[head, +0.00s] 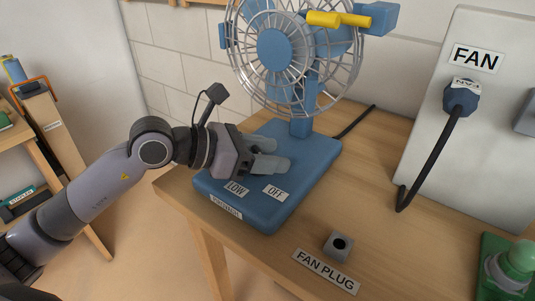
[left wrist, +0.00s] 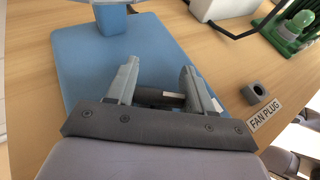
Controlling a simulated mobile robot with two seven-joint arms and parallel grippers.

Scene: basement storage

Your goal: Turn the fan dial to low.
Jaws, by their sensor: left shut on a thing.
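The blue fan (head: 273,50) stands on the wooden table, with a wire cage and a flat blue base (head: 265,215). Labels LOW (head: 236,190) and OFF (head: 275,193) are on the front part of the base top. My left gripper (head: 270,153) reaches over the base from the left, low above its top. In the left wrist view a dark dial (left wrist: 160,97) sits between the two grey fingers, and the gripper is shut on it. The dial is hidden in the head view, and its pointing direction cannot be told. My right gripper is not in view.
A blue plug (head: 461,97) with a black cord is in the panel (head: 435,150) labelled FAN. A small grey holder (head: 340,245) stands by the FAN PLUG label (head: 326,271). A green device (head: 510,268) is at the right. A shelf (head: 55,135) is at the left.

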